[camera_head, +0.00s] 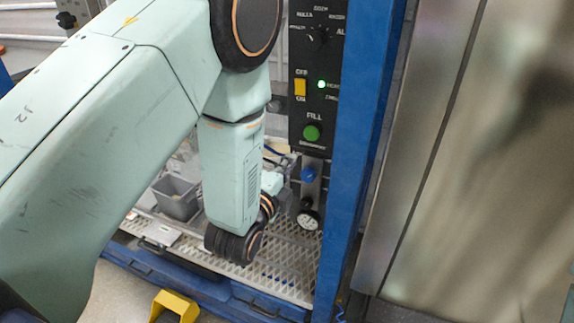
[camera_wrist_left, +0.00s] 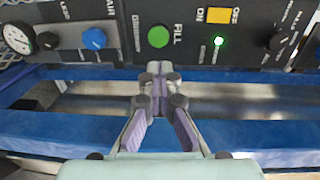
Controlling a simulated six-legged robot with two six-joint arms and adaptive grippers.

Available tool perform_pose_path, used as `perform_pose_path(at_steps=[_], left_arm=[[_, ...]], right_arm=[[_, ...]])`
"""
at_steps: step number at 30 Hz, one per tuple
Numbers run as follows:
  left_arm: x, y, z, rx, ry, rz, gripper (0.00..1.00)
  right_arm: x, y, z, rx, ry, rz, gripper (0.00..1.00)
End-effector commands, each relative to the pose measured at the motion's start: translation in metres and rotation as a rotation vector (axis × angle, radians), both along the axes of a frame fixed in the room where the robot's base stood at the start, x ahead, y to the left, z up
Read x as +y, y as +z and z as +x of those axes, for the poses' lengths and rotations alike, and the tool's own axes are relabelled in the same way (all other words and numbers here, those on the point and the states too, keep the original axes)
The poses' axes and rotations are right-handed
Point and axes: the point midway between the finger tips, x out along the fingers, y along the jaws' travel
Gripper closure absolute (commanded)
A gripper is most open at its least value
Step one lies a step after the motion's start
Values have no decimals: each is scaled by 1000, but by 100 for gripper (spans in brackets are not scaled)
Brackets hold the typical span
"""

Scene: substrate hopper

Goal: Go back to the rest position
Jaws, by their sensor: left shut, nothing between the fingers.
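My left arm (camera_head: 232,170) comes in from the left in the head view and bends down in front of the machine. My left gripper (camera_wrist_left: 160,70) shows clearly in the left wrist view, with its fingertips together and nothing between them. It points toward the control panel (camera_wrist_left: 190,15), just below the green FILL button (camera_wrist_left: 158,36) in that picture. I cannot tell whether the tips touch the panel. In the head view the gripper is small and mostly hidden behind the wrist. My right gripper is in neither view.
The black panel (camera_head: 299,85) carries a yellow switch (camera_head: 300,87), a lit green lamp (camera_head: 322,84), a blue knob (camera_head: 308,174) and a gauge (camera_head: 308,219). A blue post (camera_head: 355,150) stands right of it. A grey bin (camera_head: 176,198) sits on the mesh shelf (camera_head: 285,270).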

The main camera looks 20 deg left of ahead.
Motion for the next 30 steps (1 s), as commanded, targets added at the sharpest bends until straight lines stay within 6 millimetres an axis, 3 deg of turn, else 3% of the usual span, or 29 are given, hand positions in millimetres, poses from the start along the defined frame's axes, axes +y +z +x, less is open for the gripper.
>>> perform_pose_path(at_steps=[14,19,25,30], left_arm=[[0,0,-3,0,0,-3,100],[1,-10,-4,51,14,-143,100],[6,-64,-29,302,122,-520,100],[17,-141,-85,574,350,-840,100]], right_arm=[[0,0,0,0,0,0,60],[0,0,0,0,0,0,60],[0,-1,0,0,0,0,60],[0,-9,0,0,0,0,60]])
